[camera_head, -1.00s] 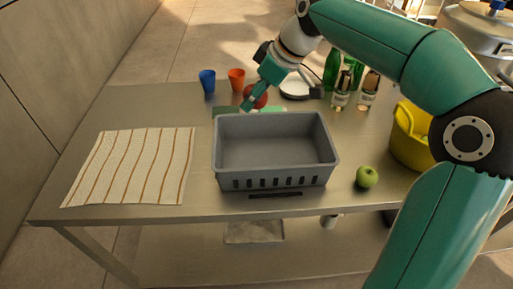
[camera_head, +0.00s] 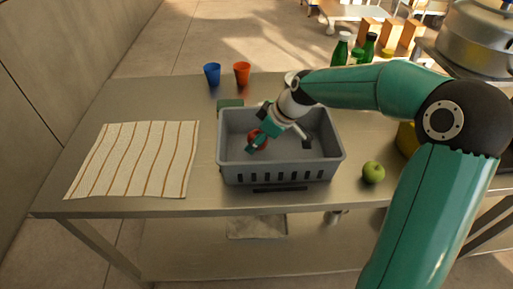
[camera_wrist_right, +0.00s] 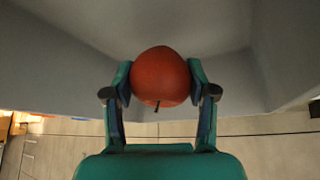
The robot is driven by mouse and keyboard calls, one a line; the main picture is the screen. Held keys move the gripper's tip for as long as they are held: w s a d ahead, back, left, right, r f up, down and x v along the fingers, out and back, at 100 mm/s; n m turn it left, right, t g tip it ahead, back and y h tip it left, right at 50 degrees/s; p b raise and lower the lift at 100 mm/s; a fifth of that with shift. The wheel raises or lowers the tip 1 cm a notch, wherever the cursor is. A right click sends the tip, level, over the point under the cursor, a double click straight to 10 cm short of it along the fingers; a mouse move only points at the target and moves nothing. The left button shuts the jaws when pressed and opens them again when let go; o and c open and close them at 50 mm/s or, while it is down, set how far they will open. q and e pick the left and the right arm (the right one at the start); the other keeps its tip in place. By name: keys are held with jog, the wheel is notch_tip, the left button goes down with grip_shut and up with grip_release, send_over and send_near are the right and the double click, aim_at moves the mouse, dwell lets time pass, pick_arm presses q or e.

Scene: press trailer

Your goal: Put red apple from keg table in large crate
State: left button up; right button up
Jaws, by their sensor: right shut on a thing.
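The red apple (camera_head: 257,139) is between the fingers of my right gripper (camera_head: 258,142), which is shut on it. In the right wrist view the apple (camera_wrist_right: 160,77) sits between both fingertips, with grey crate walls around it. The large grey crate (camera_head: 280,177) stands on the metal table, and my right gripper and the apple are inside its opening. I cannot tell whether the apple touches the crate floor. My left gripper is not in view.
A green apple (camera_head: 373,172) lies right of the crate. A striped cloth (camera_head: 135,160) lies to the left. A blue cup (camera_head: 212,74) and an orange cup (camera_head: 242,73) stand behind. A yellow container (camera_head: 407,139) is partly hidden by my right arm. Green bottles (camera_head: 341,50) stand at the back.

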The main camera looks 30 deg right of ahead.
jog(key=shift+f, duration=1.7)
jog(key=shift+f, duration=0.1)
jog(key=o, duration=1.2)
jog(key=shift+r, duration=0.2)
jog(key=v, duration=1.1)
jog(key=shift+s+d+r, duration=0.15)
jog(key=shift+d+r, duration=0.05)
jog(key=shift+r, duration=0.15)
